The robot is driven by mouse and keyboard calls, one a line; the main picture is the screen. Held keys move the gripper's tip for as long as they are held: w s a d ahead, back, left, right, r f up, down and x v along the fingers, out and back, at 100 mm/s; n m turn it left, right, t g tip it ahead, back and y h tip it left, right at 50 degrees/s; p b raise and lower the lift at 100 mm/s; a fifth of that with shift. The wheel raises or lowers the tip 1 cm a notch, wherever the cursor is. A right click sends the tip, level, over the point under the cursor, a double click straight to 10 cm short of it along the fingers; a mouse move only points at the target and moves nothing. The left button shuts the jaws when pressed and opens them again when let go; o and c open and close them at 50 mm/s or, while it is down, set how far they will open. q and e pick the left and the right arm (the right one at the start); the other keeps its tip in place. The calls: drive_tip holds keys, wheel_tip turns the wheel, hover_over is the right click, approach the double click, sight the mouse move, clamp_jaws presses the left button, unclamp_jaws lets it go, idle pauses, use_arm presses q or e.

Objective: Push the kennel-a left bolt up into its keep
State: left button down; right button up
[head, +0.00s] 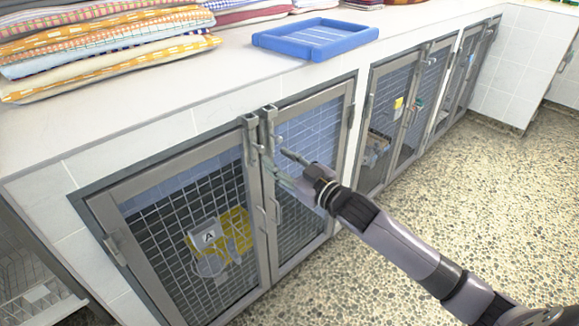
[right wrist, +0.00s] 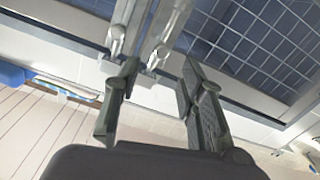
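Kennel-a is the nearest double-door kennel, with a plate marked A (head: 208,237) behind its left mesh door. Its left bolt (head: 251,138) and right bolt (head: 268,128) stand upright side by side at the top of the meeting door frames. My right gripper (head: 284,164) is in front of the right door, just right of and below the bolts. Its fingers are apart and nothing is between them in the head view. In the right wrist view, two metal bolt ends show just beyond the open fingers (right wrist: 158,80); contact cannot be told. My left gripper is out of view.
A white counter (head: 180,95) overhangs the kennels, with folded towels (head: 100,45) and a blue tray (head: 315,38) on it. Door handles (head: 268,210) sit below the bolts. More kennels (head: 400,105) stand to the right. The speckled floor (head: 480,190) is clear.

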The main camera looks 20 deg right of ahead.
drive_tip(key=v, duration=0.3)
drive_tip(key=shift+s, duration=0.15)
idle(0.4)
